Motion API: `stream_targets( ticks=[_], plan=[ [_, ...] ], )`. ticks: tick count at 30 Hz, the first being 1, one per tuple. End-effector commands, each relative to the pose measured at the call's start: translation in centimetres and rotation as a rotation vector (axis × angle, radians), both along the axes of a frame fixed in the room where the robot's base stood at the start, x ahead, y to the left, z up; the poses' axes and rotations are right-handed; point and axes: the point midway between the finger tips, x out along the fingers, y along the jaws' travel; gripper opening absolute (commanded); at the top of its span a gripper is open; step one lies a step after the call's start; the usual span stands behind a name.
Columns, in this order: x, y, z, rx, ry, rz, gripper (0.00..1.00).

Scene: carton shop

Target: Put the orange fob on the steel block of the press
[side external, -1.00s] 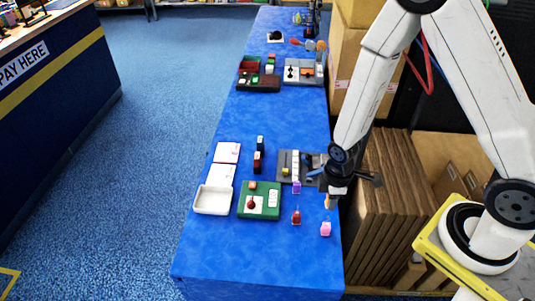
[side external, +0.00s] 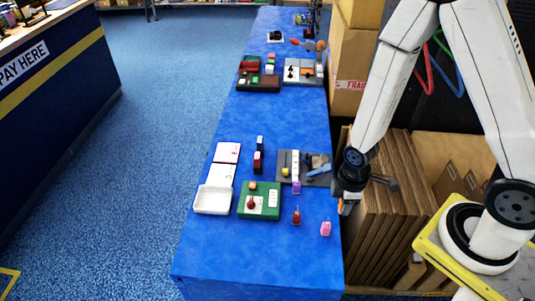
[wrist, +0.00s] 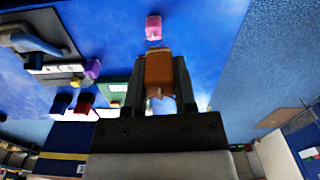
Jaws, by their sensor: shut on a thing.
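My gripper (side external: 345,203) is shut on the orange fob (wrist: 159,70), which sits between the two dark fingers in the wrist view. In the side view the orange fob (side external: 341,208) shows as a small patch below the gripper, over the table's right edge. A grey-based device (side external: 318,178) with a blue-grey lever, which looks like the press, stands on the table left of my gripper. Its lever shows at upper left in the wrist view (wrist: 28,42). I cannot pick out its steel block clearly. The fob is apart from this device.
A pink fob (side external: 325,229), a red fob (side external: 297,217) and a purple fob (side external: 296,187) are on the blue table (side external: 240,262). A green-based device (side external: 243,212) and a white tray (side external: 212,211) stand further left. Cardboard sheets (side external: 385,220) stand right of the table.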

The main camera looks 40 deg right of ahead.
Motion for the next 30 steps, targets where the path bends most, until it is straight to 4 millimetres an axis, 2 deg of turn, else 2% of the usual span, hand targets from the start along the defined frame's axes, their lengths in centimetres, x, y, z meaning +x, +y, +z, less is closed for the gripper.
stream_targets(
  ticks=[8, 13, 17, 24, 30],
  plan=[
    [0.7, -0.5, 0.0, 0.000, 0.000, -0.007, 0.00],
    [2.4, -2.1, 0.2, 0.000, -0.001, -0.023, 0.00],
    [4.2, -4.2, 0.5, -0.001, -0.002, -0.038, 0.00],
    [7.4, -9.1, 1.4, -0.001, -0.003, -0.069, 0.00],
    [8.7, -12.2, 2.0, -0.001, -0.001, -0.082, 0.00]
  ],
)
